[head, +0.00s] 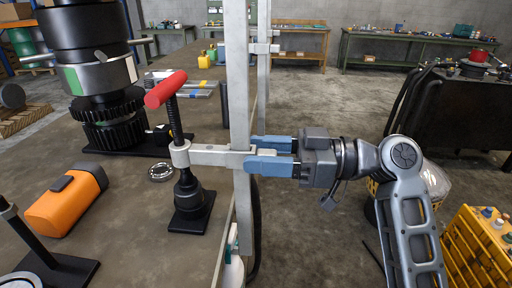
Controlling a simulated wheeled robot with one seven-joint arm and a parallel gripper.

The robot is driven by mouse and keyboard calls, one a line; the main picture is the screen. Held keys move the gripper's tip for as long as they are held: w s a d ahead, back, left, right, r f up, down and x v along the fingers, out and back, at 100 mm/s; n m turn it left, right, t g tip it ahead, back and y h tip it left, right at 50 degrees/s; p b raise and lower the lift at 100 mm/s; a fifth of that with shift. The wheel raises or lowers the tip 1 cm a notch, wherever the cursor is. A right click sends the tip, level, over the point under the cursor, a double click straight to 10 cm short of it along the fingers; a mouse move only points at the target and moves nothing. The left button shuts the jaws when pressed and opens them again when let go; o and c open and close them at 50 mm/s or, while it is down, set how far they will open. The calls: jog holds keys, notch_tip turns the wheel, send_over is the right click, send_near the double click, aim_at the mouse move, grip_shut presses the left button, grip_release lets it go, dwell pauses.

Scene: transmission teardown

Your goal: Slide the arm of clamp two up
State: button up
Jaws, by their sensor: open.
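The near clamp has a pale metal arm (215,155) that reaches left from a grey upright bar (240,80). A red T-handle (166,89) on a dark threaded spindle (175,120) passes through the arm's left end. The spindle's lower end is close to a black stand (192,205); I cannot tell if they touch. My gripper (254,153) comes in from the right at the bar. Its blue fingers are apart, one above and one below the arm's right end; contact is unclear. A second clamp (264,47) shows farther back. No number is visible on either.
A dark gear assembly (100,70) stands on the workbench (120,220) at the back left. An orange and black object (66,200) and a small ring (160,172) lie there. A yellow crate (470,260) is at the lower right.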

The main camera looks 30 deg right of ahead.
jog(key=shift+w+a, duration=0.35)
jog(key=shift+a, duration=0.2)
grip_shut()
